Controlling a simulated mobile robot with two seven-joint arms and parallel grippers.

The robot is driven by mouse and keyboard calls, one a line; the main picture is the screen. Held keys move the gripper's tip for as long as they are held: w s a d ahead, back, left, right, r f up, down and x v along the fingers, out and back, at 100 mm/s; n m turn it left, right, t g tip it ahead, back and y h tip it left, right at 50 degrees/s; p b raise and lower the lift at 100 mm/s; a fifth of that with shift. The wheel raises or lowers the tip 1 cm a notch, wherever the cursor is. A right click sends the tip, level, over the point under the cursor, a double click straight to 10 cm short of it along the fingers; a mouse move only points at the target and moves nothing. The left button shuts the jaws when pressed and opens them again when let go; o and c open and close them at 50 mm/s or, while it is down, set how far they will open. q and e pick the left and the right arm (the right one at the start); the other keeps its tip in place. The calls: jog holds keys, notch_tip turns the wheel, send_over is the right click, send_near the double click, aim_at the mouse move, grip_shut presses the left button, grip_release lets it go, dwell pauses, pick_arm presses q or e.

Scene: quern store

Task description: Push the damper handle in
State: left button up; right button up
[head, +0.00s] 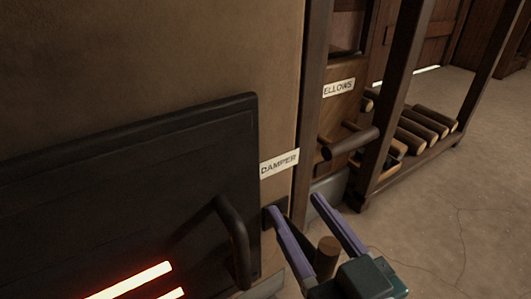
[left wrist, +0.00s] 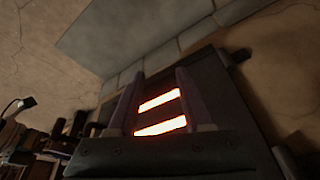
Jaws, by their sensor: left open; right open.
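The white DAMPER label (head: 279,163) is on the wall right of the dark furnace door (head: 130,185). Below it, a wooden knob, which I take for the damper handle (head: 327,250), stands out from a dark plate on a dark bar. My right gripper (head: 293,204) is open, its two purple fingers on either side of the bar and knob. I cannot tell whether they touch it. My left gripper (left wrist: 160,73) is open and empty in the left wrist view, in front of the glowing slots (left wrist: 160,112); the head view does not show it.
A curved black door handle (head: 236,240) is just left of the right gripper. Right of the label are a dark post, the bellows label (head: 338,88) and a wooden bellows handle (head: 350,143). Several logs (head: 425,125) lie on a low rack. Floor at right is clear.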

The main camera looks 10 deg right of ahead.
aim_at(334, 262)
jog(key=shift+s, duration=0.35)
jog(key=s+p, duration=0.1)
jog(key=s, duration=0.1)
jog(key=s+d+p, duration=0.1)
jog(key=s, duration=0.2)
jog(key=s+p, duration=0.2)
jog(key=s, duration=0.1)
jog(key=shift+s+d, duration=0.15)
jog(key=shift+s, duration=0.1)
jog(key=shift+s+d, duration=0.1)
jog(key=shift+s, duration=0.3)
jog(key=shift+w+d, duration=0.1)
